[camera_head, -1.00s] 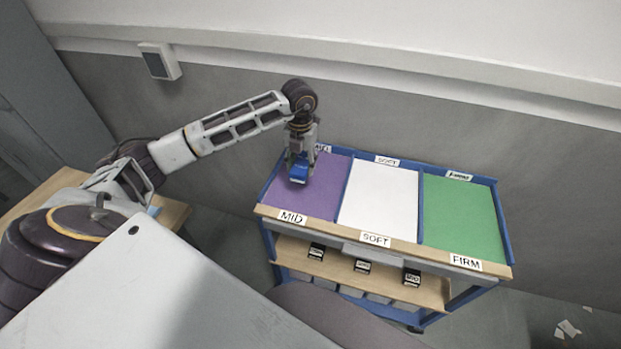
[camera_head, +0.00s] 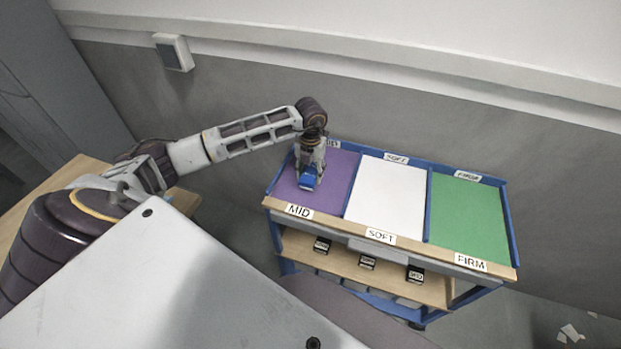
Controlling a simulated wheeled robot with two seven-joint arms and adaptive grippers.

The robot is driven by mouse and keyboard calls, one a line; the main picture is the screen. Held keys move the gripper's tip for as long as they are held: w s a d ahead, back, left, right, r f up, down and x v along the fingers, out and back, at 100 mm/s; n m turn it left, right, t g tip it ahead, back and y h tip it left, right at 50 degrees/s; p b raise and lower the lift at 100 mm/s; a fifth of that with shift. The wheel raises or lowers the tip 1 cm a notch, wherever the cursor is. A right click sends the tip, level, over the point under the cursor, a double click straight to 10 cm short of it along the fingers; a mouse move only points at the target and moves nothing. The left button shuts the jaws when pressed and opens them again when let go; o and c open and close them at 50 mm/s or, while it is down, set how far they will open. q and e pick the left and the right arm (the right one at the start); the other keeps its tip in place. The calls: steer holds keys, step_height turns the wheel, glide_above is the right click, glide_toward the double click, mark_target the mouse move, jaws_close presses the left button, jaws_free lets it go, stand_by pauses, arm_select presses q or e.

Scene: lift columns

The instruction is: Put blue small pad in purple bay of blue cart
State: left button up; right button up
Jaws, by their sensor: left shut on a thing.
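The blue small pad (camera_head: 308,181) is in my left gripper (camera_head: 308,174), which is shut on it and points down over the purple bay (camera_head: 333,188). I cannot tell whether the pad touches the bay's surface. The purple bay is the left section of the blue cart's (camera_head: 512,225) top and carries a "MID" label (camera_head: 299,211). My right gripper is not in view.
The white bay (camera_head: 389,197), labelled "SOFT", is in the middle and the green bay (camera_head: 469,220), labelled "FIRM", is at the right. Several small dark labelled blocks sit on the lower shelf (camera_head: 390,283). A wooden surface (camera_head: 183,203) is at the left. A wall stands behind the cart.

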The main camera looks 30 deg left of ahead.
mark_target(311, 173)
arm_select(q)
steer(key=shift+f, duration=0.1)
steer(key=shift+f+p, duration=0.35)
steer(key=shift+f, duration=1.45)
steer(key=shift+f, duration=0.1)
steer(key=o, duration=1.2)
step_height(311, 173, up, 12)
steer(key=shift+r+b, duration=0.15)
steer(key=shift+b, duration=1.05)
